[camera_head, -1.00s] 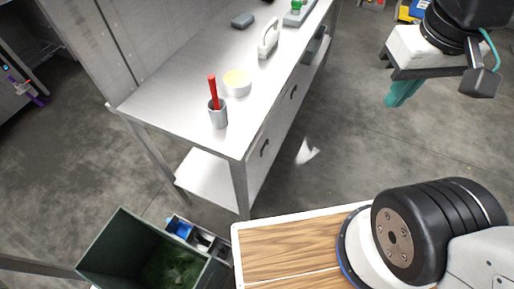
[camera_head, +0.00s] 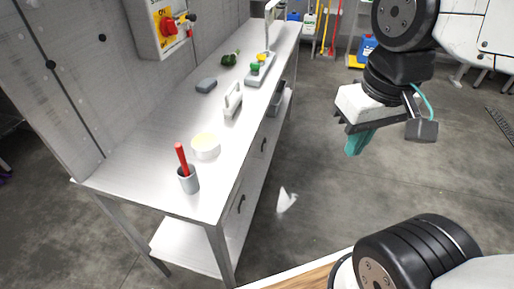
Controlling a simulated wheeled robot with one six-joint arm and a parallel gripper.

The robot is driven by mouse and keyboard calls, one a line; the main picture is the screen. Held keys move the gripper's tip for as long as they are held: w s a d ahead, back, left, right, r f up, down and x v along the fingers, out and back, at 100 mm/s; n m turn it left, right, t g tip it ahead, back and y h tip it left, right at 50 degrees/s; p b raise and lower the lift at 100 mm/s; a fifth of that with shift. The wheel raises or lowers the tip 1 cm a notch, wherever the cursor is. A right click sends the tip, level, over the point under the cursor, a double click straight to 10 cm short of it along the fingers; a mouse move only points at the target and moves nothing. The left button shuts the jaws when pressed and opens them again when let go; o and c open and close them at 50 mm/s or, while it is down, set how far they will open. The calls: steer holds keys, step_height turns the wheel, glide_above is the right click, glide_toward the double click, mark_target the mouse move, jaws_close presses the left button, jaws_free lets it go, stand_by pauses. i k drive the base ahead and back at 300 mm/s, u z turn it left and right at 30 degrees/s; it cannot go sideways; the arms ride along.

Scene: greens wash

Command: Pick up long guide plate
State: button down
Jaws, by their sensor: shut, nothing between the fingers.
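No part is plainly recognisable as the long guide plate. A long grey plate (camera_head: 260,72) with a green knob lies toward the far part of the steel bench (camera_head: 135,148); I cannot tell if it is the one. A white upright handled piece (camera_head: 233,100) stands nearer on the bench. My gripper (camera_head: 356,143), with teal fingers, is shut and empty. It hangs over the floor to the right of the bench, apart from everything on it.
A grey cup with a red handle (camera_head: 187,179), a pale round tub (camera_head: 206,147) and a dark grey block (camera_head: 206,86) stand on the bench.

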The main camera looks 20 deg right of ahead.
mark_target(232, 220)
steer(key=u, duration=3.5)
steer(key=k, duration=2.7)
steer(key=z, duration=2.15)
